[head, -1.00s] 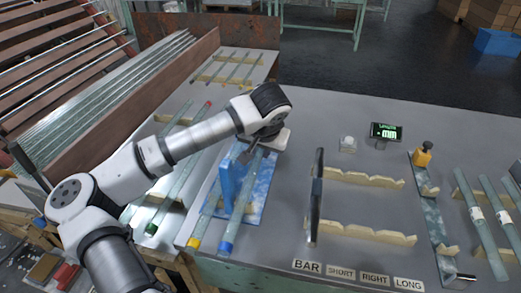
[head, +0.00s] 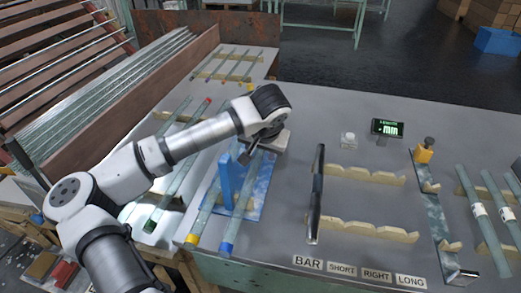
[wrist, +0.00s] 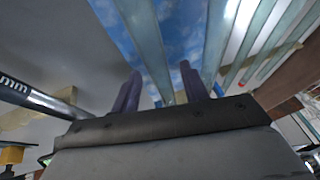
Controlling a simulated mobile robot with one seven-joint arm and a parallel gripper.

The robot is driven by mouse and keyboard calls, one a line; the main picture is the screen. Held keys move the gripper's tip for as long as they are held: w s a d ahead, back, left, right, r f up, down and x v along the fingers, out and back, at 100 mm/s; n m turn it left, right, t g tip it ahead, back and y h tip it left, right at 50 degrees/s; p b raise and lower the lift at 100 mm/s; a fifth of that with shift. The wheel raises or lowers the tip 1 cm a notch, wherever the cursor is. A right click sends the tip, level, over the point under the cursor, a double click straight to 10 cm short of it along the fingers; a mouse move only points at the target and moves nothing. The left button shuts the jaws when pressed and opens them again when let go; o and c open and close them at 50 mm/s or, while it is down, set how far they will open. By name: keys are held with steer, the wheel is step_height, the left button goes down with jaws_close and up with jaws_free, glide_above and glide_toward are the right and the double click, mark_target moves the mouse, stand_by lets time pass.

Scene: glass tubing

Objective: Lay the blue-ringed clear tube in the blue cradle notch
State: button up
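The blue-ringed clear tube (head: 240,207) slants over a blue marbled board, its blue ring at the near end. A blue upright block (head: 228,181) stands on the board, left of this tube; I take it as part of the blue cradle. I cannot make out its notch or whether the tube rests in it. My gripper (head: 246,153) is over the tube's far part. In the wrist view my gripper (wrist: 160,88) has its two purple fingers apart, with a clear tube (wrist: 150,45) running between them and gaps showing. The ring is out of that view.
A yellow-ringed tube (head: 204,215) lies just left, and a green-ringed tube (head: 172,190) farther left.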

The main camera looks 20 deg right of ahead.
steer(key=shift+r+p, duration=0.5)
steer(key=shift+p, duration=0.1)
steer(key=b+v, duration=0.1)
steer(key=v, duration=1.1)
